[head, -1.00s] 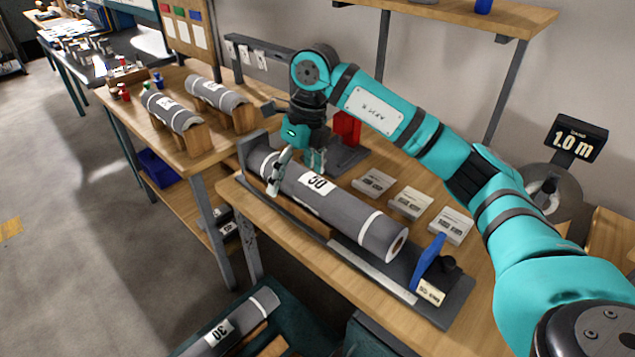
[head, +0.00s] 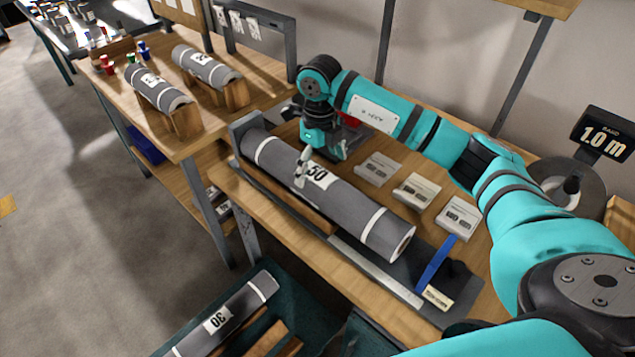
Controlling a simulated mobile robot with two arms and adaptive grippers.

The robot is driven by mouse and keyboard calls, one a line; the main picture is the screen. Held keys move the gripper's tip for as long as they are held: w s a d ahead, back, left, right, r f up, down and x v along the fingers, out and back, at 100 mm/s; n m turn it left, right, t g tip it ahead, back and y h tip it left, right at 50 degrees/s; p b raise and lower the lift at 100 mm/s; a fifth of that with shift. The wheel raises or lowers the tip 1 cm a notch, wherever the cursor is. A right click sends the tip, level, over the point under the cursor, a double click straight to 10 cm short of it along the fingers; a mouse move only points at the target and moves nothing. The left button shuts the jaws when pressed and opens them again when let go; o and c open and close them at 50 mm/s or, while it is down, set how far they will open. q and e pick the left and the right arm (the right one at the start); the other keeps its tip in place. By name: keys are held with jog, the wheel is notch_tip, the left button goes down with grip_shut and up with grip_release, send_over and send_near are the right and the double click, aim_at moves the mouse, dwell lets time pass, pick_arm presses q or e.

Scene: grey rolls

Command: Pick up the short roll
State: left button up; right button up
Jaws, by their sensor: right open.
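A long grey roll labelled 50 (head: 345,200) lies in a cradle on the workbench, with white bands near both ends. My right gripper (head: 318,163) is above it near the label, fingers apart and empty. One fingertip overlaps the label's left edge; I cannot tell whether it touches. A grey roll labelled 30 (head: 240,306) lies in the dark green bin below. Two shorter-looking grey rolls, a front one (head: 152,92) and a rear one (head: 207,68), rest on wooden cradles on the left table. Which roll is the short one is not marked. My left gripper is out of view.
Several pale labelled boxes (head: 416,190) sit behind the roll. A display reading 1.0 m (head: 606,138) stands at right. Small coloured items (head: 107,65) stand on the left table.

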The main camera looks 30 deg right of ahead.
aim_at(317, 182)
jog(key=shift+f, duration=0.55)
jog(key=f, duration=0.1)
jog(key=f+p, duration=0.1)
jog(key=f, duration=0.2)
jog(key=shift+a+f+p, duration=0.2)
jog(key=shift+a+p, duration=0.05)
jog(key=shift+p, duration=0.05)
jog(key=shift+f, duration=0.3)
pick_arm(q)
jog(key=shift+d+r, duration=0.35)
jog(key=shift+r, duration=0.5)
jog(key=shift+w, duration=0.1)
pick_arm(e)
jog(key=shift+c, duration=0.4)
jog(key=c, duration=1.4)
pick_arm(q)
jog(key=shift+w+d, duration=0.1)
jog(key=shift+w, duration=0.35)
pick_arm(e)
jog(key=shift+r, duration=0.1)
jog(key=shift+c, duration=0.4)
jog(key=shift+w, duration=0.1)
